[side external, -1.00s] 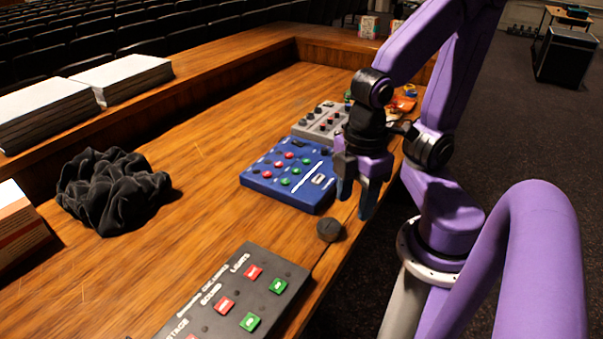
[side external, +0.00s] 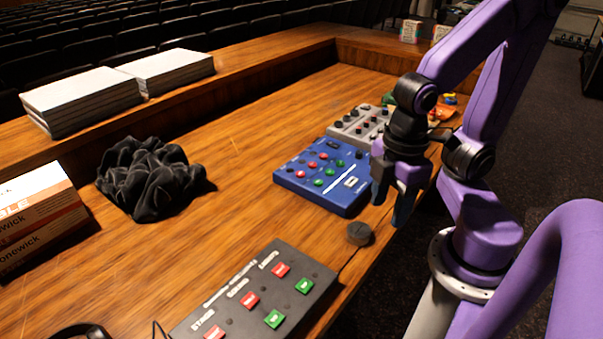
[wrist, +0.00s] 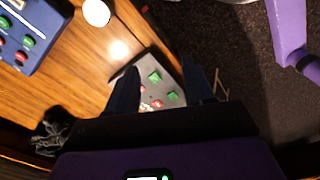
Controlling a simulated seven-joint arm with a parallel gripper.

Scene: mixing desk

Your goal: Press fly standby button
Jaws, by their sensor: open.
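A dark grey cue panel (side external: 249,300) with red and green buttons lies at the front of the desk in the side view. White labels run along it; STAGE and SOUND can be made out, but I cannot read a fly label. The panel's near end is cut off by the picture edge. My gripper (side external: 391,203) hangs fingers down near the desk's right edge, beyond the panel and above the surface. In the wrist view the panel (wrist: 149,75) shows between the open, empty fingers of my gripper (wrist: 162,72), with part of it hidden by them.
A blue button box (side external: 327,200) and a grey mixer (side external: 350,128) stand farther back. A round dark knob-like piece (side external: 359,233) sits between panel and gripper. A black crumpled cloth (side external: 148,180), a carton (side external: 40,215) and paper stacks (side external: 82,103) are left. The middle desk is bare.

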